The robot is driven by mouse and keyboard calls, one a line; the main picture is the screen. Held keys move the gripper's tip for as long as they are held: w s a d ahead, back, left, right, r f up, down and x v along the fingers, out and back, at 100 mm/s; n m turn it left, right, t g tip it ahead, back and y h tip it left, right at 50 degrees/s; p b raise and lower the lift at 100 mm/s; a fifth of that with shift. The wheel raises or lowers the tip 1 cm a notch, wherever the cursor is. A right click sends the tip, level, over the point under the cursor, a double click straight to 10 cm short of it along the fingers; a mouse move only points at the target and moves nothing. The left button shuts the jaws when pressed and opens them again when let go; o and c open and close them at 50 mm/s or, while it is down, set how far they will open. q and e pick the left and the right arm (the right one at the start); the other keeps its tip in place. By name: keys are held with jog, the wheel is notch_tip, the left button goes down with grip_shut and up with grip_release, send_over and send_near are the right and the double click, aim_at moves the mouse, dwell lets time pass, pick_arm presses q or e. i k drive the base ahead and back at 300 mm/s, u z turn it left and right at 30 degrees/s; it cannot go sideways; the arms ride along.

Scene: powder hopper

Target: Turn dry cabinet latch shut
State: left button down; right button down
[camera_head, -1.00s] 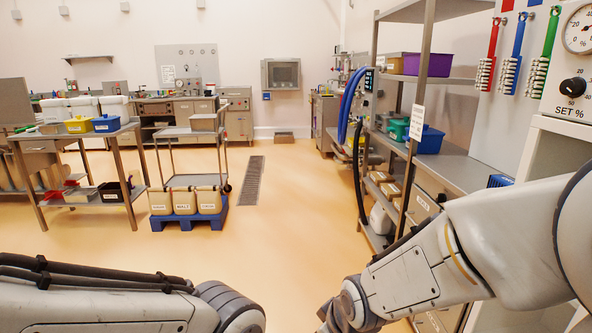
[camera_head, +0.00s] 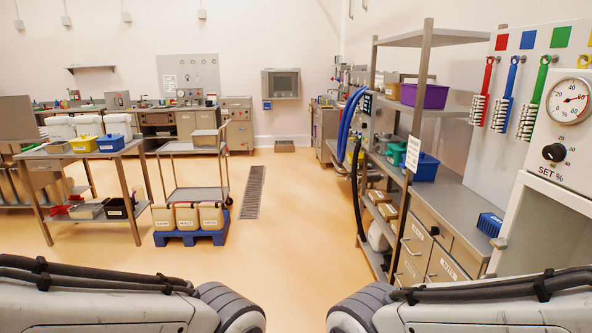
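The dry cabinet (camera_head: 520,215) is the white unit at the right edge, cut off by the frame. It carries a round dial gauge (camera_head: 568,101) and a black knob (camera_head: 555,152) above the words "SET %". Below these I see a white frame around a pale recess. A small round grey-brown piece (camera_head: 499,243) sits on the frame's left edge; it may be the latch, but it is too small to tell how it is turned. Both my arms show at the bottom, left and right. Neither gripper is in view.
A metal shelf rack stands left of the cabinet with a purple bin (camera_head: 425,96), a blue bin (camera_head: 424,167) and drawers (camera_head: 414,241). Brushes hang above. A cart (camera_head: 193,193) and a table (camera_head: 75,152) stand at left. The middle floor is clear.

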aim_at(501, 243)
jog(key=u, duration=1.05)
jog(key=k, duration=1.05)
jog(key=z, duration=1.05)
jog(key=i, duration=1.65)
